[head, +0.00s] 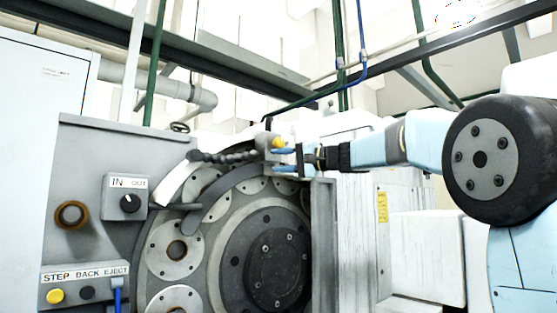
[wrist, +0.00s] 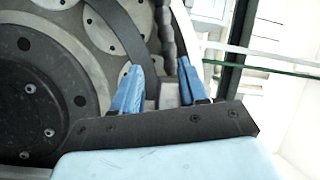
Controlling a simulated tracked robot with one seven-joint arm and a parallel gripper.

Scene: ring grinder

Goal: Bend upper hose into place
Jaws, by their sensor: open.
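The upper hose (head: 228,157) is a dark, segmented hose. My gripper (head: 277,160) has blue fingers and is at the right end of the hose, by the block. In the wrist view the fingers (wrist: 160,66) stand apart, with the hose (wrist: 167,38) and a grey block (wrist: 168,93) showing between them. I cannot tell whether either finger touches them.
The grinder's dark central disc (head: 263,257) and round plates (head: 173,249) lie below. A control box marked IN OUT (head: 126,196) is at left, with a button panel (head: 84,289) lower. A grey upright panel (head: 324,240) stands right of the disc. Green and blue pipes (head: 361,45) hang above.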

